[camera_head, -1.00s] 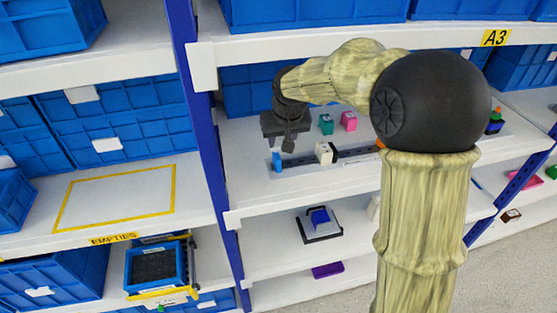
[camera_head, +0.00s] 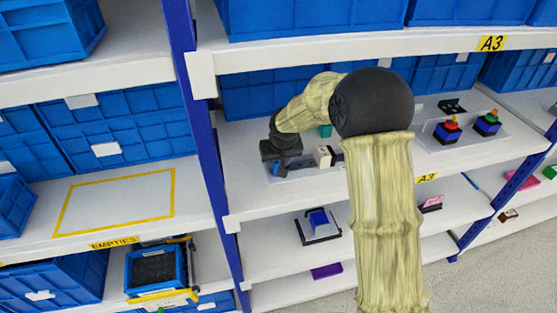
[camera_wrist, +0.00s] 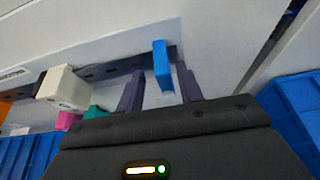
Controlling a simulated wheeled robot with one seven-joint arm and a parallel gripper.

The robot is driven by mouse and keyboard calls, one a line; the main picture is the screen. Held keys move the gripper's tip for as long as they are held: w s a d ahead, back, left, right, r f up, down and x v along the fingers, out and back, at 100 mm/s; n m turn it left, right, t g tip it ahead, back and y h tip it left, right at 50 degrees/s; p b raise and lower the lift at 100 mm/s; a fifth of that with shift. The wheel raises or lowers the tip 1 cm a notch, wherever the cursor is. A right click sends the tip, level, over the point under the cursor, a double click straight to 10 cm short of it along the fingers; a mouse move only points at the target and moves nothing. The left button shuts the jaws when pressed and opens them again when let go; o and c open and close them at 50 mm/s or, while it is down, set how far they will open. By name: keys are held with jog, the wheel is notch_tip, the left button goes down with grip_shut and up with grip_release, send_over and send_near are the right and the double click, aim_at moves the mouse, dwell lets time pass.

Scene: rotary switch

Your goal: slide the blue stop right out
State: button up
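The blue stop (camera_wrist: 162,66) is a small upright block at the end of a dark slotted strip (camera_wrist: 105,70) in a pale rail. In the head view the blue stop (camera_head: 276,169) shows just below my gripper (camera_head: 280,156), at the left end of the rail plate. In the wrist view my gripper (camera_wrist: 159,76) is open, with one dark finger on each side of the blue stop. A gap shows on both sides, so the fingers do not appear to touch it. Its depth between the fingers is hard to judge.
A white block (camera_wrist: 62,88) sits farther along the strip, with pink (camera_wrist: 67,120) and teal (camera_wrist: 95,112) blocks nearby. Blue bins (camera_head: 262,92) stand behind. The upper shelf edge (camera_head: 330,56) runs above my arm, and a blue post (camera_head: 205,140) stands at left.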

jog(key=shift+f, duration=0.2)
jog(key=shift+s+a+f, duration=0.1)
jog(key=shift+a, duration=0.35)
jog(key=shift+d, duration=0.2)
grip_shut()
jog(key=shift+s+a+b, duration=0.15)
jog(key=shift+a+b, duration=0.2)
jog(key=shift+a, duration=0.1)
grip_release()
jog(key=shift+a, duration=0.1)
jog(key=b+v, duration=0.1)
jog(key=v, duration=1.1)
